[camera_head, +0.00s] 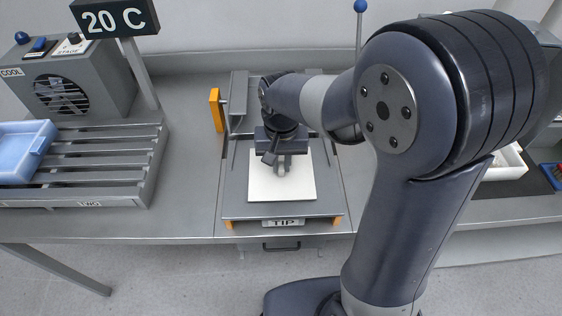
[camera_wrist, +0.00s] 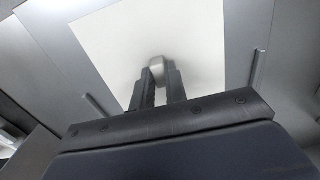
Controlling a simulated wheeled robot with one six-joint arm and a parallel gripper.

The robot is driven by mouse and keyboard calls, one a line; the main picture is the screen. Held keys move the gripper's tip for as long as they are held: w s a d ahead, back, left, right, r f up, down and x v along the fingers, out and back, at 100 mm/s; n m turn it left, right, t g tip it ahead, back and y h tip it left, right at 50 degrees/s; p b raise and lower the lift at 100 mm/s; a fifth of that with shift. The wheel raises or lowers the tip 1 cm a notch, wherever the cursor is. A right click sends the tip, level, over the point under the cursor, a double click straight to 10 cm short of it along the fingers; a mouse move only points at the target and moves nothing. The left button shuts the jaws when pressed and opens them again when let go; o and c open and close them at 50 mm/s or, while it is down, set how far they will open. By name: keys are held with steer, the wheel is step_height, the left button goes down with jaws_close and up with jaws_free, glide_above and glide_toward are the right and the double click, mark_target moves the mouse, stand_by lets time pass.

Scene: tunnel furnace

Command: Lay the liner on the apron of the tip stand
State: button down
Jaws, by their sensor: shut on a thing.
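The liner (camera_head: 262,187) is a cream-white rectangular sheet with a small grey knob on it. It lies over the grey apron of the tip stand (camera_head: 235,190), which carries a TIP label (camera_head: 283,222) at its front edge. My gripper (camera_head: 282,168) is over the liner's middle, pointing down. In the wrist view my gripper (camera_wrist: 157,75) is shut on the grey knob of the liner (camera_wrist: 150,40). The liner looks flat and within the side rails; whether it touches the apron cannot be told. My arm hides part of the stand's back right.
An orange handle (camera_head: 215,110) stands at the stand's left, and a blue-knobbed lever (camera_head: 359,25) behind it. A slatted rack (camera_head: 100,160) with a blue tray (camera_head: 22,150) is at left, below a cooling fan box (camera_head: 65,90) and a 20 C sign (camera_head: 115,18). A white tray (camera_head: 503,163) is at right.

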mark_target(282, 166)
steer(key=shift+f, duration=0.25)
steer(key=shift+f, duration=0.15)
steer(key=c, duration=1.4)
jaws_free()
steer(key=shift+c, duration=0.2)
step_height(282, 166, up, 12)
steer(key=shift+r, duration=0.25)
